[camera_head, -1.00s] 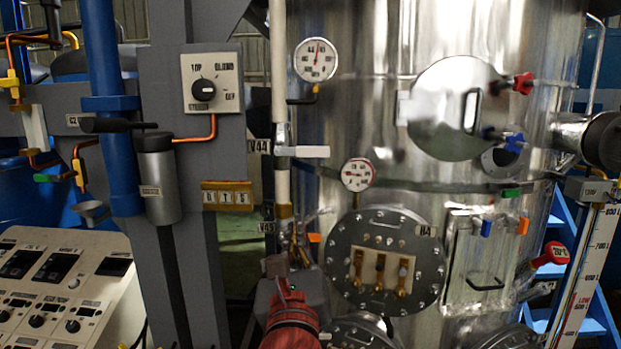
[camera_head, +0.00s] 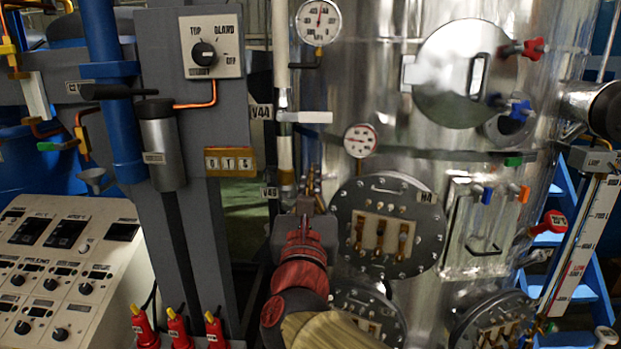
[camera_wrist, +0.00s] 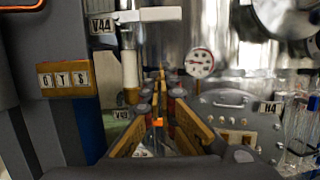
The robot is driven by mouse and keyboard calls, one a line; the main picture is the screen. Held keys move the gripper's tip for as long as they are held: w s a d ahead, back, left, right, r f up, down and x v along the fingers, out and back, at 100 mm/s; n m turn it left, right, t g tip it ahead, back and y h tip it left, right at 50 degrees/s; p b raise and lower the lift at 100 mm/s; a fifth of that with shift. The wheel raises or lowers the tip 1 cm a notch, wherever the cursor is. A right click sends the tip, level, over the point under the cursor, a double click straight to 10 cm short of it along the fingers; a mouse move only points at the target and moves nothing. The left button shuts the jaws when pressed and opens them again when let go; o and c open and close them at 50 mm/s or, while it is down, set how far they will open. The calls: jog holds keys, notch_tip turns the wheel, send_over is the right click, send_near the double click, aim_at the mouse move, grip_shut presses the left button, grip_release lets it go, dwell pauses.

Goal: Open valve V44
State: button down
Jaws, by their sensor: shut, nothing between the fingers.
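Valve V44 has a white lever handle (camera_head: 304,117) that points sideways to the right from a vertical white pipe (camera_head: 282,150). Its V44 label (camera_head: 262,112) is just left of the pipe. In the wrist view the handle (camera_wrist: 148,15) and the label (camera_wrist: 102,24) are at the top edge. My gripper (camera_head: 312,178) is below the handle and apart from it, pointing toward the tank. In the wrist view its fingers (camera_wrist: 161,75) come together, shut and empty, below and right of the handle.
A small gauge (camera_head: 360,141) and a bolted round flange (camera_head: 388,225) are on the tank to the right. A grey column (camera_head: 190,110) with a dial stands left.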

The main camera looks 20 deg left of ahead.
aim_at(305, 117)
jog(key=w+a+r+p, duration=0.1)
jog(key=w+r+p, duration=0.2)
jog(key=w+r, duration=0.2)
jog(key=shift+w+a+r, duration=0.2)
jog(key=shift+w+r, duration=0.05)
jog(key=shift+w, duration=0.15)
jog(key=shift+w, duration=0.1)
